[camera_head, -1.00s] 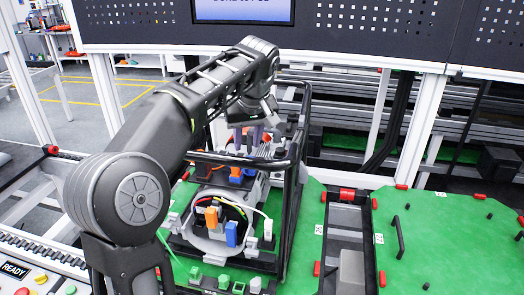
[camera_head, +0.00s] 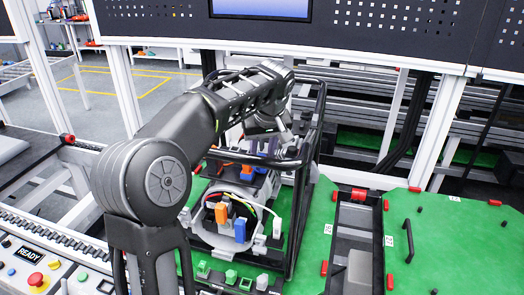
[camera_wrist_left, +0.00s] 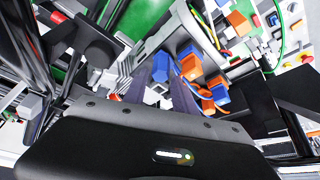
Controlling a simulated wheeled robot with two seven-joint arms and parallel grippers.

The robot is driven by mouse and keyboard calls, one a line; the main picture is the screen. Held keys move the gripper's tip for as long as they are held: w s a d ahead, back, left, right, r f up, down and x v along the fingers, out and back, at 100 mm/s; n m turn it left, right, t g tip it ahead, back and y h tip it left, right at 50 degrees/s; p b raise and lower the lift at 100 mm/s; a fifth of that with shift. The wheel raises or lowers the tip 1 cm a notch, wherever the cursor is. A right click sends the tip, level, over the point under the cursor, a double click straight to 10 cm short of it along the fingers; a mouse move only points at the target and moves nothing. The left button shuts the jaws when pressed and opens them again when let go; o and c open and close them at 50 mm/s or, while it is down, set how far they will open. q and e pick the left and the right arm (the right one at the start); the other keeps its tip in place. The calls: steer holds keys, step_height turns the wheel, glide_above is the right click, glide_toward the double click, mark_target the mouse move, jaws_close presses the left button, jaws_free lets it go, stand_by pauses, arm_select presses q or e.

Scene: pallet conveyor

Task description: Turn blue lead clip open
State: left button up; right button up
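A blue lead clip (camera_head: 240,230) stands beside an orange clip (camera_head: 221,212) in the near round grey housing. Another blue clip (camera_head: 247,172), with orange next to it, sits in the farther housing, just below my left gripper (camera_head: 262,148). In the left wrist view, the purple fingers of my left gripper (camera_wrist_left: 160,88) are apart. A blue clip (camera_wrist_left: 160,66) shows between and beyond their tips; contact cannot be told. More blue and orange clips (camera_wrist_left: 191,66) lie right of the fingers. My right gripper is not in view.
A black tubular frame (camera_head: 300,190) surrounds the housings, with bars close to my left gripper. Green plates (camera_head: 455,235) lie at the right. A button panel with a READY display (camera_head: 28,255) is at the lower left.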

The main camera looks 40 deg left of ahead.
arm_select(q)
steer(key=shift+x, duration=1)
steer(key=shift+c, duration=0.4)
jaws_close()
